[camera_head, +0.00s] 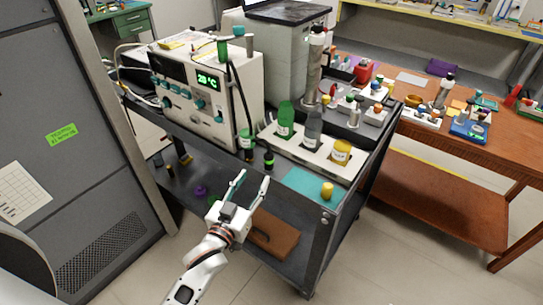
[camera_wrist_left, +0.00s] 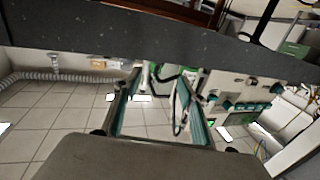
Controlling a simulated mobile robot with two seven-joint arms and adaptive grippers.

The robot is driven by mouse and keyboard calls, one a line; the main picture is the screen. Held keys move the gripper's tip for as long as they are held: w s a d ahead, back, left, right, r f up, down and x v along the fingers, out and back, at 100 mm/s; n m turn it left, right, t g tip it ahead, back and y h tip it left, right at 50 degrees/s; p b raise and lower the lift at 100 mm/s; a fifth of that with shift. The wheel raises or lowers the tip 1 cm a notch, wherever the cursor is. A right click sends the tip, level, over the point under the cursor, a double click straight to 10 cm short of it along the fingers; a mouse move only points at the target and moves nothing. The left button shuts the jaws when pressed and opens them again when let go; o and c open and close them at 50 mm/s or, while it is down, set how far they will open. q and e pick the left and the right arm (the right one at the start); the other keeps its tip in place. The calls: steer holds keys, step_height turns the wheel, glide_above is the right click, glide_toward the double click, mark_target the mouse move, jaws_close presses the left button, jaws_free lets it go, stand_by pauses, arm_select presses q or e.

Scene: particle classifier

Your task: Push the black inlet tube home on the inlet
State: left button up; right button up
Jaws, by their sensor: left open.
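A thin black tube (camera_head: 240,92) curves down the right part of the front of the cream instrument (camera_head: 205,95), from near a green fitting (camera_head: 222,50) on its top. Its lower end is near a green-topped container (camera_head: 246,139). I cannot tell whether it is seated on the inlet, and the inlet is not clear. My left gripper (camera_head: 253,177) is open and empty, below and in front of the instrument, apart from the tube. In the left wrist view, a dark tube (camera_wrist_left: 179,105) shows between the open fingers of my left gripper (camera_wrist_left: 162,76), farther off. My right gripper is not in view.
The dark cart (camera_head: 335,215) has a raised edge. A white rack (camera_head: 310,150) holds green, grey and yellow bottles. A yellow-capped vial (camera_head: 327,190) stands on a teal mat (camera_head: 300,183). A grey cabinet (camera_head: 75,100) stands at left, a wooden bench (camera_head: 490,150) at right.

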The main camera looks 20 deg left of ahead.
mark_target(267, 158)
arm_select(q)
steer(key=w, duration=0.7)
steer(key=shift+w+d+r, duration=0.1)
steer(key=shift+w+d, duration=0.05)
steer(key=shift+d, duration=0.1)
steer(key=shift+w+d, duration=0.2)
steer(key=shift+w, duration=1)
steer(key=shift+w+d, duration=0.2)
steer(key=shift+w, duration=0.95)
jaws_close()
